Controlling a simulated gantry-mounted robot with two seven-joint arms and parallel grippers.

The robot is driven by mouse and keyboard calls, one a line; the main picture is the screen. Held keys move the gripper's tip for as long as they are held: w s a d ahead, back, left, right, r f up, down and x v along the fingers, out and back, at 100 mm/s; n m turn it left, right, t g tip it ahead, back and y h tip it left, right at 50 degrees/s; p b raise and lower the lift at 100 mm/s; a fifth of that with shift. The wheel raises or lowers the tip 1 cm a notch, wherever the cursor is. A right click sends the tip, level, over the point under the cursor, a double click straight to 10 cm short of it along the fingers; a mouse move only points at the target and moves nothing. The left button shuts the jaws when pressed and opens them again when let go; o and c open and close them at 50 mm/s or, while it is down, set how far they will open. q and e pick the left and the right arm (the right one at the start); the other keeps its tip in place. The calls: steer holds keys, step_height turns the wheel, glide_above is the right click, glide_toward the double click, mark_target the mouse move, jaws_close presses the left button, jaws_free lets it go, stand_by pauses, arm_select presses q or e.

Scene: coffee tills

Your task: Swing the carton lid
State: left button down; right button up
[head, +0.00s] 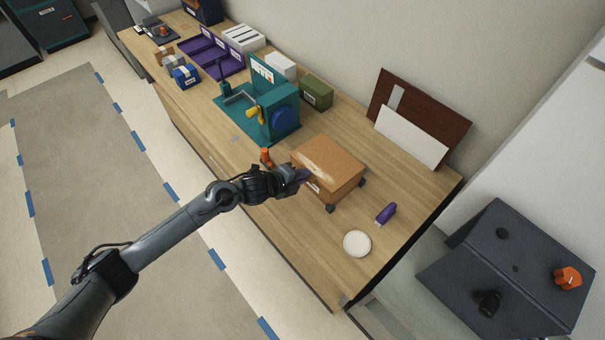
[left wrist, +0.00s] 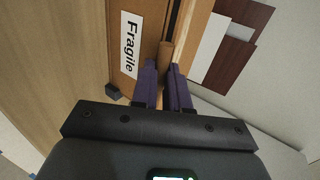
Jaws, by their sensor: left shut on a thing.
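The brown carton (head: 340,172) stands on the workbench on small dark feet, its lid lying over its top with a pale worn patch. In the left wrist view a white "Fragile" label (left wrist: 130,45) shows on the carton's side. My left gripper (head: 303,176) is at the carton's near left side. In the left wrist view its purple fingertips (left wrist: 164,68) are shut on a small brown tab (left wrist: 165,52) at the edge of the carton. A narrow dark gap runs beside the label, above the tab. My right gripper is not in view.
A white round dish (head: 357,243) and a purple object (head: 386,213) lie to the carton's right. An orange item (head: 266,157) stands to its left, near a teal machine (head: 275,110). Dark red and white boards (head: 440,110) lean on the wall behind.

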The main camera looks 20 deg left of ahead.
arm_select(q)
steer(key=shift+f, duration=0.1)
stand_by(0.3)
steer(key=shift+f, duration=0.35)
steer(key=c, duration=1.1)
jaws_free()
steer(key=shift+o, duration=0.2)
steer(key=shift+s, duration=0.1)
